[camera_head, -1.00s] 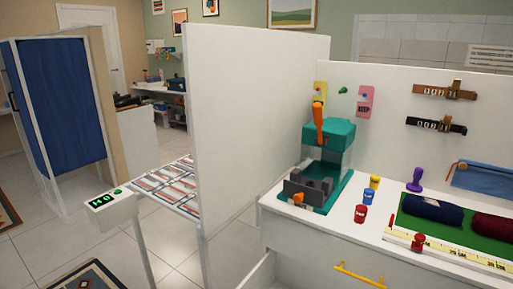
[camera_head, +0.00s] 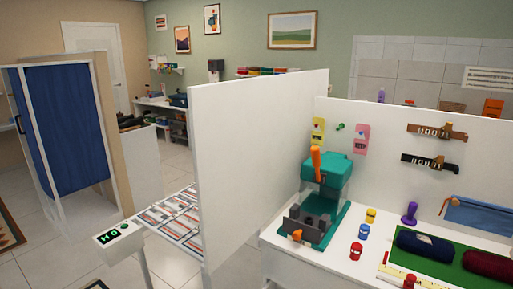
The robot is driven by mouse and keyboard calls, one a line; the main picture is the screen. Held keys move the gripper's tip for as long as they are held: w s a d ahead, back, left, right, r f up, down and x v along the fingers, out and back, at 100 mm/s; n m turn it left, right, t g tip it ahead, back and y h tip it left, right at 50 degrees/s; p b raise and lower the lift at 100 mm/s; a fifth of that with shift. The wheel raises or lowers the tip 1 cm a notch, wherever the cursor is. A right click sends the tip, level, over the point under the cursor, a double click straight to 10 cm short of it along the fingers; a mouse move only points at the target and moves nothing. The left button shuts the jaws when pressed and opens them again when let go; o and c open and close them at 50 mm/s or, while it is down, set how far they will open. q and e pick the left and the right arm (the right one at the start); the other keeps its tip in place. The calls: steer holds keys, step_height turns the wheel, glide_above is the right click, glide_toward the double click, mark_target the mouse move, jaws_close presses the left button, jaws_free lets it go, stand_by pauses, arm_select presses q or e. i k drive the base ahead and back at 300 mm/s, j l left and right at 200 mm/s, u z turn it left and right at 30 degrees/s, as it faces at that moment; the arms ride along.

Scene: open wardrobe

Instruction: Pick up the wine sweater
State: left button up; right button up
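A dark wine-red rolled bundle (camera_head: 488,265) lies on a green mat (camera_head: 446,271) at the lower right of the head view, cut off by the picture's right edge. It may be the wine sweater, but I cannot be sure at this size. A similar dark navy rolled bundle (camera_head: 427,245) lies to its left on the same mat. Neither of my grippers shows in the head view.
A white counter (camera_head: 327,258) holds a teal press (camera_head: 333,187), several small coloured pots and a purple stamp (camera_head: 409,213). A tall white partition (camera_head: 250,165) stands left of it. A blue-curtained booth (camera_head: 65,128) is at the left, with tiled floor between.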

mark_target(500, 268)
steer(key=k+l, duration=0.35)
steer(key=k+l+z, duration=0.15)
steer(key=k+l, duration=0.2)
steer(key=i+l+z, duration=0.1)
steer(key=l, duration=0.35)
steer(key=i+l+z, duration=0.1)
steer(key=l, duration=0.35)
